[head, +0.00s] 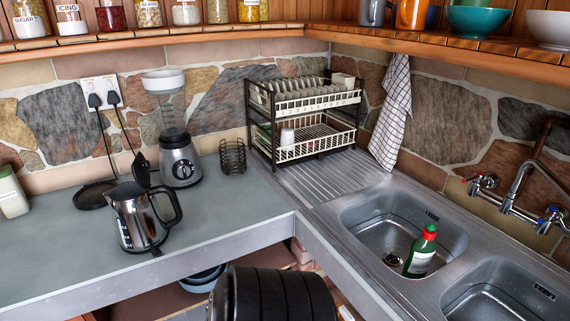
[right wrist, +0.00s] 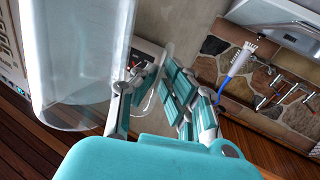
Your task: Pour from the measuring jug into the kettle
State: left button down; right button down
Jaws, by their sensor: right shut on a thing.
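The kettle (head: 132,222) is steel with a black handle on its right side. It stands upright on the grey counter at the left of the head view, its black lid tipped up. The measuring jug (right wrist: 75,50) is a large clear vessel filling the left of the right wrist view. My right gripper (right wrist: 160,82), with teal pads, is shut on the jug at its clear handle. I cannot tell how much the jug holds. The jug and right gripper do not show in the head view, and the kettle is not recognisable in the wrist view. My left gripper is not in view.
A blender (head: 180,160) and a black wire holder (head: 233,157) stand behind the kettle. A dish rack (head: 303,120) is in the corner. The sink (head: 360,212) at right holds a green bottle (head: 421,252). The counter right of the kettle is clear.

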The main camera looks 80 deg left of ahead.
aim_at(139, 221)
jog(key=u, duration=3.6)
jog(key=i+l, duration=0.1)
jog(key=l, duration=0.15)
jog(key=i+l, duration=0.1)
jog(key=l, duration=0.2)
jog(key=i+l+u, duration=0.1)
jog(key=l+u, duration=0.5)
jog(key=l, duration=0.25)
